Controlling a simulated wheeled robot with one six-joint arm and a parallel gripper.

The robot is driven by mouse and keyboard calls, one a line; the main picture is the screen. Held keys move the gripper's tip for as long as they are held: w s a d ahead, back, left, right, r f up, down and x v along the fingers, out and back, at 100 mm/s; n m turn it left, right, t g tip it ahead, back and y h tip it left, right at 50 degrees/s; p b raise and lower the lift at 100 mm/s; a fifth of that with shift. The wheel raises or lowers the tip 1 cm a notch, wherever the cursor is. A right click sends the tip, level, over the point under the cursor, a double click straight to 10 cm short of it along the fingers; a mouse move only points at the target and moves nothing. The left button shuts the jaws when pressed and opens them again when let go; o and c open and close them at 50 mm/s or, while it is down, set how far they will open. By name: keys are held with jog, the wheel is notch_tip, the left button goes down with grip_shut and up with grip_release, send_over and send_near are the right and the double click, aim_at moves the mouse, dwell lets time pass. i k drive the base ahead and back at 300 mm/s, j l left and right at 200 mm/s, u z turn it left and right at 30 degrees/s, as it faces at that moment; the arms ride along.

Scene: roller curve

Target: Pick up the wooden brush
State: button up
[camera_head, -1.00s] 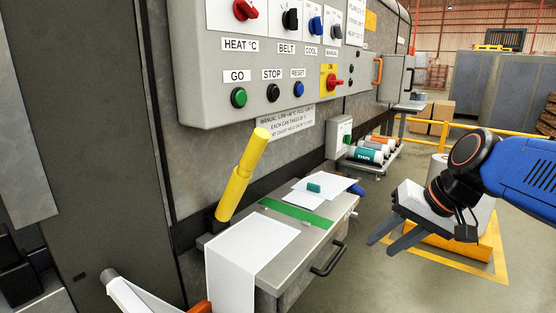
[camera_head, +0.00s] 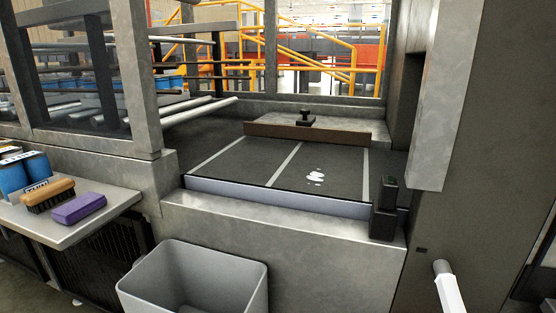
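The wooden brush (camera_head: 48,194) lies on a grey side shelf (camera_head: 108,212) at the left of the head view. It has a tan wooden back and dark bristles facing down. A purple block (camera_head: 79,207) lies just to its right, close beside it. My gripper is not in this view now, so whether it is open or shut does not show.
Blue cans (camera_head: 36,167) with a "THIN" label stand behind the brush. A grey open bin (camera_head: 195,280) stands on the floor right of the shelf. A dark belt bed (camera_head: 270,165) with pale stripes and a white spot lies behind a metal ledge (camera_head: 290,224).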

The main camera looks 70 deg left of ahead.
aim_at(39, 199)
jog(key=u, duration=3.55)
